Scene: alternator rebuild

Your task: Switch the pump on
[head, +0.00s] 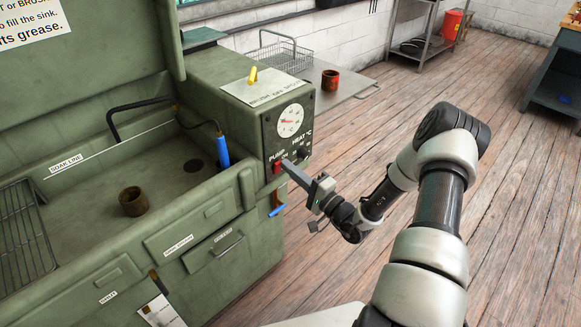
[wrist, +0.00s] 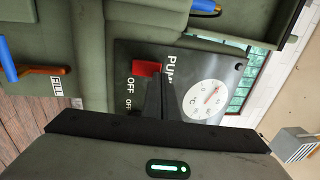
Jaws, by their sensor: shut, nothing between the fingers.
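The red pump switch (head: 277,168) sits on the dark control panel (head: 291,118) at the end of the green washer, under the word PUMP. It also shows in the wrist view (wrist: 146,69), with OFF lettering beside it. I cannot tell which way the switch is set. My gripper (head: 286,164) is shut and empty, its fingers pointing at the panel. In the wrist view the fingertips (wrist: 160,78) are right at the switch and overlap its edge. I cannot tell whether they touch it.
A temperature dial (head: 291,121) is above the switch, with HEAT controls to its right. A blue brush (head: 222,152) stands at the basin edge, and a brown cup-like part (head: 133,201) sits inside. A red mug (head: 330,81) stands on the side shelf. The wooden floor right is open.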

